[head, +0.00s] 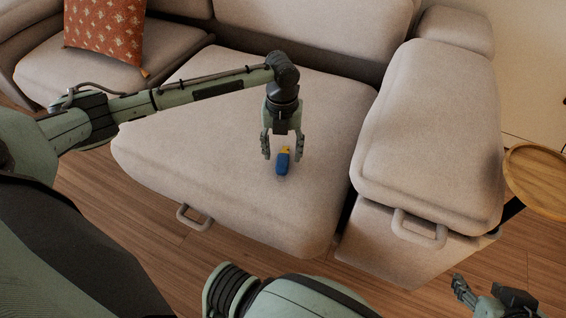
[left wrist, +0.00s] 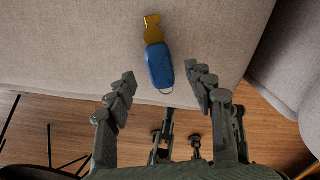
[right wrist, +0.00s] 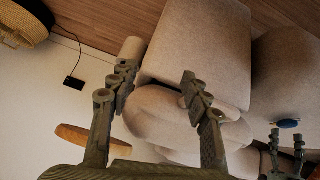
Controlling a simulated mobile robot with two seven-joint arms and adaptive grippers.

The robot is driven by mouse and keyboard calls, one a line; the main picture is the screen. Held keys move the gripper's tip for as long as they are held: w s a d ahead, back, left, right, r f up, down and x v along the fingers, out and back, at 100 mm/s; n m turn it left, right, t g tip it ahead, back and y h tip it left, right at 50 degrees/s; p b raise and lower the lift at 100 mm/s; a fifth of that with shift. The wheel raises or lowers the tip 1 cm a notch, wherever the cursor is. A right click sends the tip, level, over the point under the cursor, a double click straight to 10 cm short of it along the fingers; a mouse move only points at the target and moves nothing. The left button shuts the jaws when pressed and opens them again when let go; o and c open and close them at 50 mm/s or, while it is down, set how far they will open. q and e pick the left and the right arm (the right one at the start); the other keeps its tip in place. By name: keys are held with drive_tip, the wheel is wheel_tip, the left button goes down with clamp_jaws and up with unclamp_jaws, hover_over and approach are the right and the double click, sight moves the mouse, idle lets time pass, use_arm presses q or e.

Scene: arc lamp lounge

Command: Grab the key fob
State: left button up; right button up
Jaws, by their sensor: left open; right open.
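The key fob (head: 282,163) is blue with a yellow tag and lies on the beige sofa seat cushion (head: 215,180). In the left wrist view the fob (left wrist: 160,66) lies near the cushion's edge, its yellow tag (left wrist: 152,28) pointing away and a metal ring at its near end. My left gripper (head: 284,155) is open above the fob, which shows between and beyond its fingertips; I see no contact. My right gripper (head: 462,296) is open and empty at the lower right, well away from the fob. The fob (right wrist: 288,124) also shows small in the right wrist view.
The sofa armrest (head: 430,140) rises to the right of the cushion. A round wooden side table (head: 541,180) stands beyond it. A patterned orange pillow (head: 105,32) is at the back left. The cushion around the fob is clear.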

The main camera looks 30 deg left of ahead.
sight(282, 161)
use_arm(q)
drive_tip(key=shift+f, duration=1.35)
clamp_jaws()
use_arm(e)
drive_tip(key=shift+w+a+r+t+y, duration=0.3)
drive_tip(key=shift+w+a+r+t, duration=0.35)
drive_tip(key=shift+w+a, duration=0.25)
use_arm(q)
drive_tip(key=shift+r, duration=0.1)
